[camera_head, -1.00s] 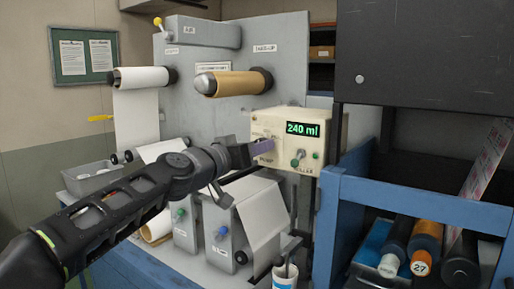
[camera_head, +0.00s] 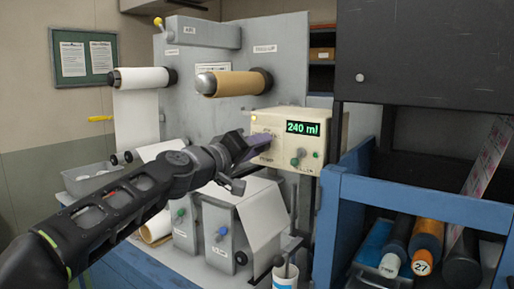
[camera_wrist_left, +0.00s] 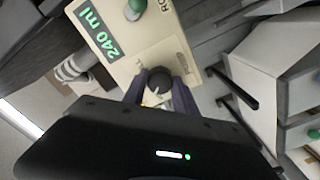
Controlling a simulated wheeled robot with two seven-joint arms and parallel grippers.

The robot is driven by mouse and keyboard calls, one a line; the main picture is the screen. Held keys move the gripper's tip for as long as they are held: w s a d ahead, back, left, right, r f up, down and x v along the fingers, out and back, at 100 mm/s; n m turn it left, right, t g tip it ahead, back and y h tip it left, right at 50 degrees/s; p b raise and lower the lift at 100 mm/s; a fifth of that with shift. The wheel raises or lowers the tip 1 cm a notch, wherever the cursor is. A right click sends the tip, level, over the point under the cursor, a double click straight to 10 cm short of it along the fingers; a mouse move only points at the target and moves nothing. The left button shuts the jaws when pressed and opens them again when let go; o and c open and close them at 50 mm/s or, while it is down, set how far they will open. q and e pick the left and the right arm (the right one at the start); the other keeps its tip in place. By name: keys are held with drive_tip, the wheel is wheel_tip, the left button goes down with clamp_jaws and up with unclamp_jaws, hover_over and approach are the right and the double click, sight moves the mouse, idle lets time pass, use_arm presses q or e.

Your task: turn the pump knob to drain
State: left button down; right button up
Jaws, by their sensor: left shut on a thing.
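The cream control box (camera_head: 258,127) has a green display (camera_head: 302,128) reading 240 ml. My left gripper (camera_head: 268,144) reaches its front face at the lower left, where the PUMP label is partly visible. In the left wrist view, a dark round pump knob (camera_wrist_left: 160,79) with a pale mark sits between the two fingers of my left gripper (camera_wrist_left: 160,88), which is shut on it. The knob's pointed-to setting cannot be read. My right gripper is not in view.
A green roller knob (camera_head: 298,157) is just right of my gripper on the same box. Below stand grey units with a green knob (camera_head: 180,212) and a blue knob (camera_head: 222,233). A blue rack (camera_head: 420,200) with rolls stands at the right.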

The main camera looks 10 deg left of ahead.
use_arm(q)
drive_tip(key=shift+n, duration=0.8)
drive_tip(key=c, duration=1)
unclamp_jaws()
drive_tip(key=b+v, duration=0.4)
drive_tip(key=v, duration=0.3)
drive_tip(key=shift+s, duration=0.35)
drive_tip(key=shift+a, duration=0.1)
